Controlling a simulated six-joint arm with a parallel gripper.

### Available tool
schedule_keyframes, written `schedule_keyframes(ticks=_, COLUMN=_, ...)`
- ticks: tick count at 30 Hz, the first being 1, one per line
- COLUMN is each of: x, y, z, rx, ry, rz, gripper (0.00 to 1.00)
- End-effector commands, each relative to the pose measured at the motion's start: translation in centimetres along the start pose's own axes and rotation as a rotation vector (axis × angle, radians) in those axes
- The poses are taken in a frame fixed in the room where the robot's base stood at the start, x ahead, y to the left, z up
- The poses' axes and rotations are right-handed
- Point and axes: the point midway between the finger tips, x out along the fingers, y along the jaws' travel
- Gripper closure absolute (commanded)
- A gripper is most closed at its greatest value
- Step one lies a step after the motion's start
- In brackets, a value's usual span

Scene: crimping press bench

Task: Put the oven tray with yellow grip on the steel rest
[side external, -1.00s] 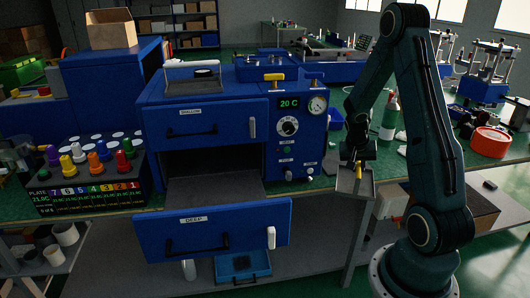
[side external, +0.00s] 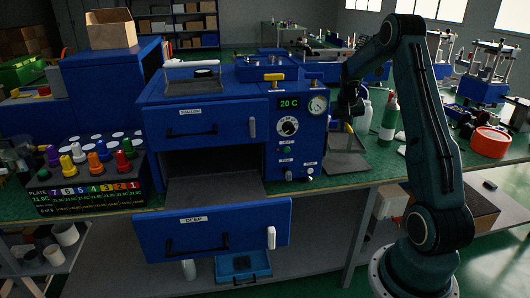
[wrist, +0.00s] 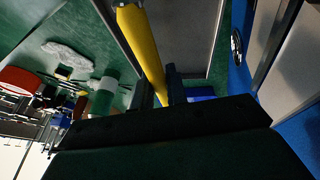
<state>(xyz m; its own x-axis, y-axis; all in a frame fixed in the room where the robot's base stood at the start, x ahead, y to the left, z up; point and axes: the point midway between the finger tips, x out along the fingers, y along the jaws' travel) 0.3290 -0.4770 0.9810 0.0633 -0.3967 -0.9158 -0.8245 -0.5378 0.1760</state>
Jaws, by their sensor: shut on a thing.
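The oven tray (side external: 346,162) is a grey flat pan. It is in the side view, right of the oven, over the green bench top. Its yellow grip (side external: 349,128) points up toward my gripper (side external: 350,113). In the wrist view, the yellow grip (wrist: 145,52) runs into my gripper (wrist: 162,92), which is shut on it. The grey tray (wrist: 190,35) spreads out beyond. Grey metal shows around the tray in the side view, but I cannot tell the steel rest apart from it, nor whether they touch.
The blue oven (side external: 215,117) stands close to the left of the tray. Its DEEP drawer (side external: 212,230) is pulled out at the front.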

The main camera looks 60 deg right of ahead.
Motion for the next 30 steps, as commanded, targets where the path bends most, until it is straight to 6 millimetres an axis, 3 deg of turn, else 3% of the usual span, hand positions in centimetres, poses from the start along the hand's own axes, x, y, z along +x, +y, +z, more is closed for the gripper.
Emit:
schedule_keyframes(ticks=9, x=-2.5, y=0.8, z=-5.5, rx=-0.104, ry=0.035, rz=-0.035, gripper=1.0)
schedule_keyframes(ticks=15, x=-3.9, y=1.3, z=-7.8, rx=-0.165, ry=0.051, rz=-0.051, gripper=1.0)
schedule_keyframes(ticks=21, x=-4.6, y=1.6, z=-8.8, rx=-0.194, ry=0.059, rz=-0.057, gripper=1.0)
schedule_keyframes(ticks=30, x=-4.2, y=1.5, z=-8.7, rx=-0.197, ry=0.058, rz=-0.058, gripper=1.0)
